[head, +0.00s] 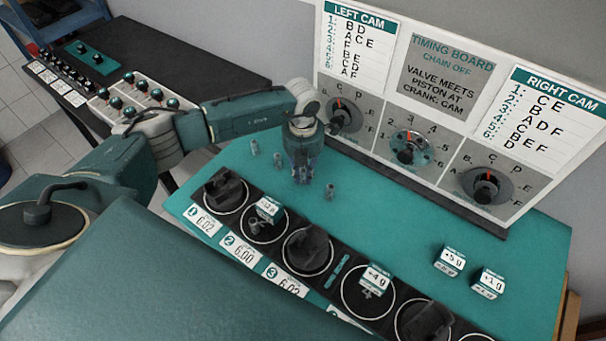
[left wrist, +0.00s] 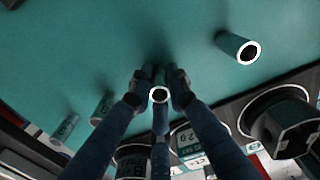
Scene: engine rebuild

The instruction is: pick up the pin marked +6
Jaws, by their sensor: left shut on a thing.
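Several small grey-teal pins stand on the teal mat (head: 390,205). My left gripper (head: 303,177) points down at the mat and is shut on one pin, whose round end (left wrist: 159,94) shows between the fingertips in the left wrist view. In the head view the fingers mostly hide that pin. Two free pins (head: 254,147) (head: 278,160) stand left of the gripper, and another pin (head: 329,191) stands to its right. In the left wrist view a free pin (left wrist: 240,48) is at upper right. No +6 marking is readable on any pin. My right gripper is not in view.
A row of black round sockets with pistons (head: 307,250) and number cards runs along the mat's front. Labelled blocks stand at +5 g (head: 450,260) and +1 g (head: 489,283). The timing board (head: 452,70) with knobs rises behind. The mat's middle right is clear.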

